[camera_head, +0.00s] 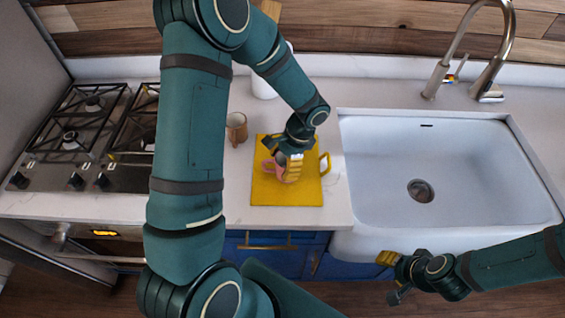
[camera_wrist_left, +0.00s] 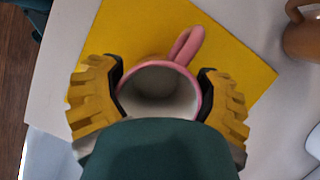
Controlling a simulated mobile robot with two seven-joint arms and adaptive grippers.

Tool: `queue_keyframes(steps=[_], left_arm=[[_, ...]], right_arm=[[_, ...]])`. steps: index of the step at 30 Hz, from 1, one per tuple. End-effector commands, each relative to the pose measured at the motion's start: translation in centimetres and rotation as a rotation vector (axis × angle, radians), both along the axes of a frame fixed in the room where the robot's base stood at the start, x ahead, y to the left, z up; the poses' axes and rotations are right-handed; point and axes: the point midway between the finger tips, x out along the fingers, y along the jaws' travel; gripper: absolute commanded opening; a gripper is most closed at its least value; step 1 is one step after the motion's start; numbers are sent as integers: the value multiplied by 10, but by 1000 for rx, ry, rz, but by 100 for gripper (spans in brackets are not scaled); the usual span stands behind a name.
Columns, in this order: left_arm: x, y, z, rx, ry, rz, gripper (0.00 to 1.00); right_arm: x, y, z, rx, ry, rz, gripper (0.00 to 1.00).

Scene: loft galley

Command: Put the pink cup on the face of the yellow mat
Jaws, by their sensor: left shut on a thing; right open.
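The pink cup (camera_head: 269,166) is over the yellow mat (camera_head: 261,192), its handle pointing left and much of it behind my gripper. My left gripper (camera_head: 289,171) is shut on it from above. In the left wrist view the cup (camera_wrist_left: 160,88) shows its pink rim and pale empty inside between the two yellow fingers, with mat (camera_wrist_left: 145,28) around it. The cup looks upright. I cannot tell whether its base touches the mat. My right gripper (camera_head: 390,277) is open and empty in front of the sink, at lower right.
A brown mug (camera_head: 236,128) stands left of the mat. The white sink (camera_head: 470,175) is to the right, the stove (camera_head: 75,140) to the left. A white container (camera_head: 262,87) stands behind.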

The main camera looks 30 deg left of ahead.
Motion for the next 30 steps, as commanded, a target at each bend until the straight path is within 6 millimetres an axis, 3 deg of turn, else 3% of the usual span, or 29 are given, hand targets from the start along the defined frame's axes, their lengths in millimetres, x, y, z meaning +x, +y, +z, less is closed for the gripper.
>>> queue_keyframes(steps=[7,8,9,10,22,30], left_arm=[[1,0,-1,0,-2,1,29],[0,0,-2,0,-2,1,79],[0,0,-1,0,-2,1,93],[1,0,-1,0,-2,1,100],[3,-1,6,0,-5,0,100],[17,-11,51,0,-9,0,100]], right_arm=[[0,0,-1,0,0,0,47],[0,0,-2,0,0,0,47],[0,0,-1,0,0,0,47],[0,0,-1,0,0,0,47],[0,0,1,0,0,0,47],[0,0,2,0,0,0,47]])
